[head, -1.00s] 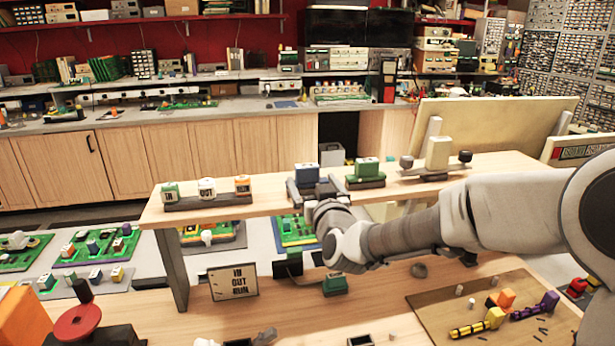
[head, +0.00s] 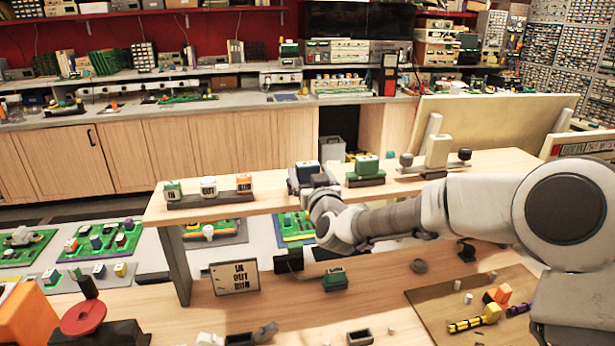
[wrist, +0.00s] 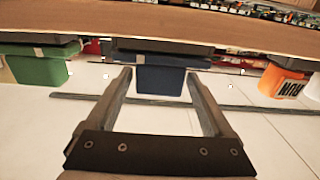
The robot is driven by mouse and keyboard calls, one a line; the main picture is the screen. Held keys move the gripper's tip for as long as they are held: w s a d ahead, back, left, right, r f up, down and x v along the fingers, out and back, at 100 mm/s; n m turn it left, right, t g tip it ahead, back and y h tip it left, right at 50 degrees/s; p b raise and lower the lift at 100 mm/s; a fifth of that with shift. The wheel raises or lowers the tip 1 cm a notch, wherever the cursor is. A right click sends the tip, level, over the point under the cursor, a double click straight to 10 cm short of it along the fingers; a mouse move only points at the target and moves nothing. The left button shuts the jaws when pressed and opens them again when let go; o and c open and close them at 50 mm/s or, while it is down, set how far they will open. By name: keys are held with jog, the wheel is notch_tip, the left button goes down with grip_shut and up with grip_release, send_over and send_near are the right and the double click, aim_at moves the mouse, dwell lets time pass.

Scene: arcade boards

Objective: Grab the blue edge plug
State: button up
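The blue edge plug (head: 307,171) stands on the raised wooden shelf, between the orange-and-white RUN plug (head: 244,183) and a green plug (head: 367,165). In the wrist view the blue plug (wrist: 160,78) is straight ahead, below a dark base. My gripper (wrist: 158,80) is open, with one finger to each side of the blue plug's outline. I cannot tell whether the fingers touch it. In the head view my gripper (head: 315,185) is at the plug's near side and hides its lower part.
The green plug (wrist: 38,68) is at the left in the wrist view and the RUN plug (wrist: 285,82) at the right. A sign (head: 234,278) and a green block (head: 335,280) are on the lower bench.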

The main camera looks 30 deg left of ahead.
jog(key=c, duration=1.1)
jog(key=shift+r, duration=0.1)
jog(key=shift+r, duration=0.4)
jog(key=r, duration=0.2)
jog(key=r+b, duration=0.1)
jog(key=shift+s+d+r, duration=0.1)
jog(key=shift+d+r, duration=0.15)
jog(key=s+d+r, duration=0.1)
jog(key=d+r, duration=0.1)
jog(key=d, duration=0.1)
jog(key=s+d+r+b, duration=0.1)
jog(key=s+d+r, duration=0.1)
jog(key=d, duration=0.1)
jog(key=s+d+r, duration=0.2)
jog(key=d, duration=0.2)
jog(key=shift+r+b, duration=0.25)
jog(key=shift+b, duration=0.15)
